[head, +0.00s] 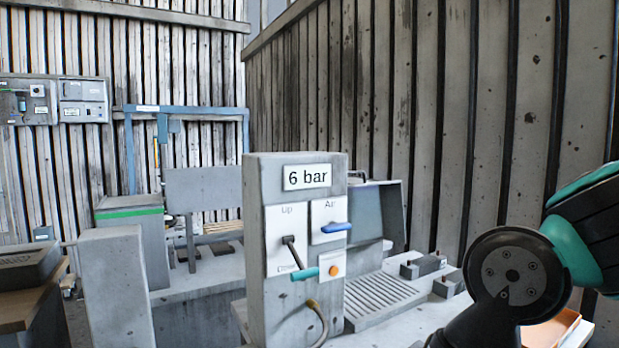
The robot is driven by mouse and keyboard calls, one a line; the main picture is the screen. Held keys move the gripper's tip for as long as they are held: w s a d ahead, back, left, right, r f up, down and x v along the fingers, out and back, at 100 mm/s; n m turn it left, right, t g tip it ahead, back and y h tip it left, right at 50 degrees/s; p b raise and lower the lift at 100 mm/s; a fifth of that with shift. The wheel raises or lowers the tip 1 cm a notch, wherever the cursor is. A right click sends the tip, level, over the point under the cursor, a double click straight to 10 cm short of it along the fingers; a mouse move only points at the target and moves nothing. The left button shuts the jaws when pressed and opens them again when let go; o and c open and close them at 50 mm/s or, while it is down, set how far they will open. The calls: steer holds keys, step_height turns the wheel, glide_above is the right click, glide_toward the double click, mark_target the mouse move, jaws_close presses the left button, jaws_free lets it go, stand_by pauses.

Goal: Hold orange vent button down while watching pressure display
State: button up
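The orange vent button (334,270) is a small round button on a white plate low on the front of a grey concrete-like post. It is uncovered and nothing touches it. The pressure display (307,177) is a white panel at the top of the same post (255,225) and reads "6 bar". My gripper is not in view; only dark and teal links of my arm show at the lower right, apart from the post.
A blue lever (336,228) sits on the "Air" plate above the button. A dark lever (292,252) and a teal handle (305,273) are left of it. A brown hose (318,318) curves below. A ribbed grate (372,298) lies right of the post.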

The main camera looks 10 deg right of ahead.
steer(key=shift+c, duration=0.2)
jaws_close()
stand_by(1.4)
